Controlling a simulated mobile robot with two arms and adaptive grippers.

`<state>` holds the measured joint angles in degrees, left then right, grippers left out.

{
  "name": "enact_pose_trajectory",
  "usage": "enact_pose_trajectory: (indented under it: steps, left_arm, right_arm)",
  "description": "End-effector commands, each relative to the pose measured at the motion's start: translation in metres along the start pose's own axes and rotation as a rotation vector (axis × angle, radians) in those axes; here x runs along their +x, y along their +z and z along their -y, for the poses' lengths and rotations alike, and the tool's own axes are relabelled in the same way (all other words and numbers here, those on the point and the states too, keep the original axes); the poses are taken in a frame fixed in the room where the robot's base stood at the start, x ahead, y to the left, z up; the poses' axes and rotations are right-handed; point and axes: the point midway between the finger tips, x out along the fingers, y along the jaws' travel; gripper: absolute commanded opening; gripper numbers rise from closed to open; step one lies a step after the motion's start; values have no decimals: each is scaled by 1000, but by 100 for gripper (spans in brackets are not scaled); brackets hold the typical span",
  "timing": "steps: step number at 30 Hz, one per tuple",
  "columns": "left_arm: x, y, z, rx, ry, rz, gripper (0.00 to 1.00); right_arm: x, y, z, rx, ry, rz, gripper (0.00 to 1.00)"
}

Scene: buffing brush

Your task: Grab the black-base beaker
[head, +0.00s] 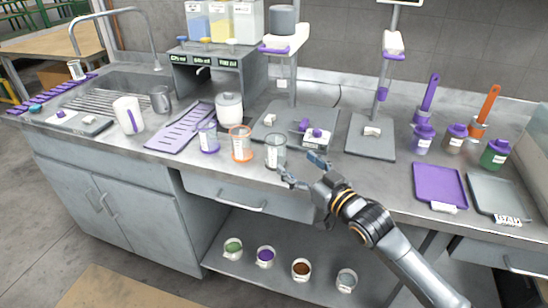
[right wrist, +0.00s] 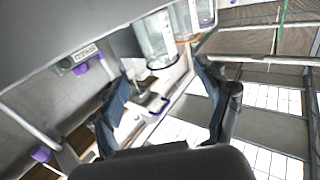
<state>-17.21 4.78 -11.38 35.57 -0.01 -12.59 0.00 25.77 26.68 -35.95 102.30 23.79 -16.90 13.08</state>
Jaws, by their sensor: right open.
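The black-base beaker (head: 275,150) is clear with a dark rim at its base. It stands upright near the counter's front edge, rightmost in a row with the orange-base beaker (head: 241,143) and the purple-base beaker (head: 208,138). My right gripper (head: 300,167) is open and empty just right of and in front of the black-base beaker, its fingers pointing toward it. In the right wrist view the black-base beaker (right wrist: 157,42) shows beyond the spread fingers (right wrist: 163,78), and nothing is between them. My left gripper is out of view.
A white lidded jar (head: 229,108) stands behind the beakers, and a purple rack (head: 180,130) lies to their left. Stands with grey bases (head: 370,142) are behind my right gripper. A purple tray (head: 440,184) lies on the right. Several small cups sit on the lower shelf (head: 310,256).

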Motion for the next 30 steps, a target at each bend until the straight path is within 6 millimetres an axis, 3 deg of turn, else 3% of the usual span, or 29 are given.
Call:
enact_pose_trajectory:
  steps: [3,6,11,16,21,30]
  left_arm:
    - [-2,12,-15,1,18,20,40]
    - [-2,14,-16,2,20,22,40]
    - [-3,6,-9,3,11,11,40]
    - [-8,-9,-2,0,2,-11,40]
    - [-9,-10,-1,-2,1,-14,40]
    - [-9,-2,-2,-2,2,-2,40]
  right_arm:
    - [23,-1,0,1,-1,-1,77]
    - [35,-1,0,0,0,-1,77]
    - [44,-1,0,-1,-1,0,77]
    - [68,-7,-1,-1,0,-1,77]
    - [88,-5,-1,-1,0,-1,77]
    - [92,-4,-1,-1,-1,0,77]
